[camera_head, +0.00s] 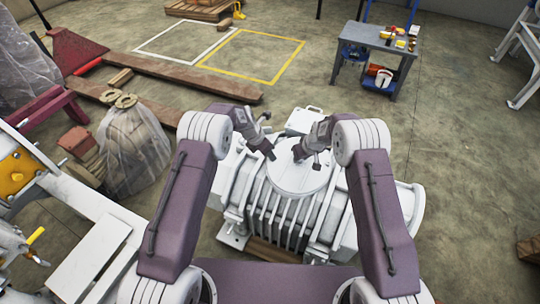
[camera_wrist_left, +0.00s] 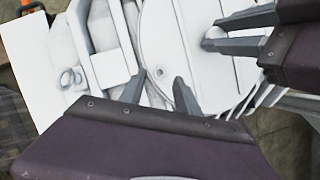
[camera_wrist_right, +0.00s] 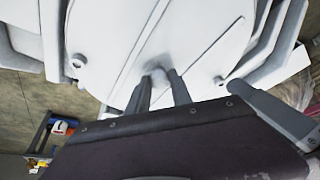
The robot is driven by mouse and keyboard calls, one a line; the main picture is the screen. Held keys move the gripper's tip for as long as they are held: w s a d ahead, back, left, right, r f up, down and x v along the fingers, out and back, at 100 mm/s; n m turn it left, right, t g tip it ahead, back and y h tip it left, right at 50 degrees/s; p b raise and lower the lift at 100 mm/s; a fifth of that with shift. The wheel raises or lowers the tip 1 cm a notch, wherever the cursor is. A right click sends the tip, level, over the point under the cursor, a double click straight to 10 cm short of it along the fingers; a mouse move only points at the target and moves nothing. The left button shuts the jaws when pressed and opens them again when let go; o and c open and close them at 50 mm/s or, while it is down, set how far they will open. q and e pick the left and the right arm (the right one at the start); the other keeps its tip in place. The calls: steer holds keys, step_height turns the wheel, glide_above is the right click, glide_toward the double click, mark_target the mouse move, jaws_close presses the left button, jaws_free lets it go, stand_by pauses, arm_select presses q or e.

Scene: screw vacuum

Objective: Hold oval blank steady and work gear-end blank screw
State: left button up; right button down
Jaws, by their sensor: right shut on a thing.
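The oval blank (camera_head: 292,184) is a flat white cover on top of the white machine; it also shows in the left wrist view (camera_wrist_left: 190,65) and the right wrist view (camera_wrist_right: 165,30). My right gripper (camera_wrist_right: 158,88) is shut on a small pale raised part near the middle of the blank. My left gripper (camera_wrist_left: 157,88) is open, its fingertips apart just short of a small round screw (camera_wrist_left: 158,72) at the blank's edge, which also shows in the right wrist view (camera_wrist_right: 218,78). Another screw (camera_wrist_right: 77,60) sits at the opposite edge. I cannot tell if the left fingers touch anything.
The ribbed white machine body (camera_head: 290,215) stands between my arms. Wrapped goods (camera_head: 133,145) and wooden beams (camera_head: 165,90) lie to the left. A grey table (camera_head: 378,40) with small items stands at the back right.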

arm_select(q)
steer(key=shift+x, duration=1.5)
steer(key=shift+r, duration=0.1)
steer(key=shift+c, duration=0.3)
jaws_close()
steer(key=m+g, duration=0.1)
steer(key=m, duration=0.2)
steer(key=shift+w+a+h, duration=0.1)
steer(key=shift+w+h, duration=0.1)
steer(key=shift+h, duration=0.2)
steer(key=shift+m+g, duration=0.5)
steer(key=shift+m, duration=1.1)
